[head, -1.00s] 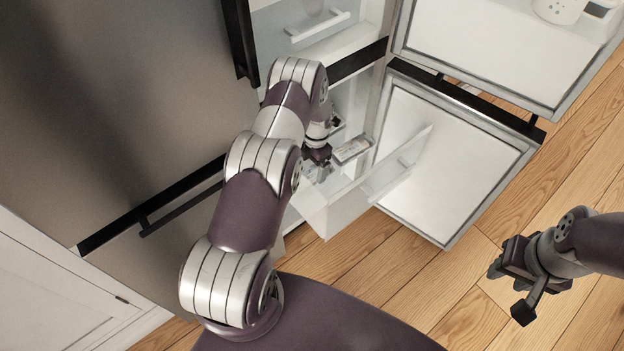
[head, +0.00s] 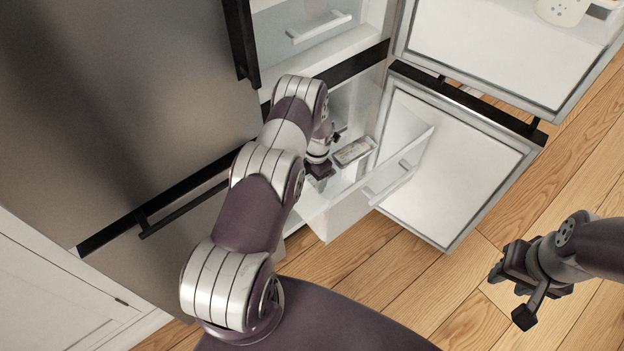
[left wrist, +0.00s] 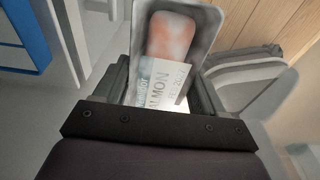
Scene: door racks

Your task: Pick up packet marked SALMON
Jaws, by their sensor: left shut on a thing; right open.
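The packet (head: 354,151) is a dark-rimmed tray in the open lower drawer in the head view. In the left wrist view the packet (left wrist: 172,60) has a salmon-coloured window and a white label; I read "ALMON", with the start of the word partly hidden. My left gripper (head: 332,155) reaches into the drawer and is shut on the packet, with a finger on either side of it. Whether the packet touches the drawer floor cannot be told. My right gripper (head: 516,283) is open and empty above the wooden floor, away from the fridge.
The drawer (head: 345,215) has a clear front panel. The open lower fridge door (head: 450,165) stands right of it, below the open upper door (head: 490,50). A blue-edged thing (left wrist: 22,38) is at the upper left in the left wrist view. The wooden floor (head: 400,270) is clear.

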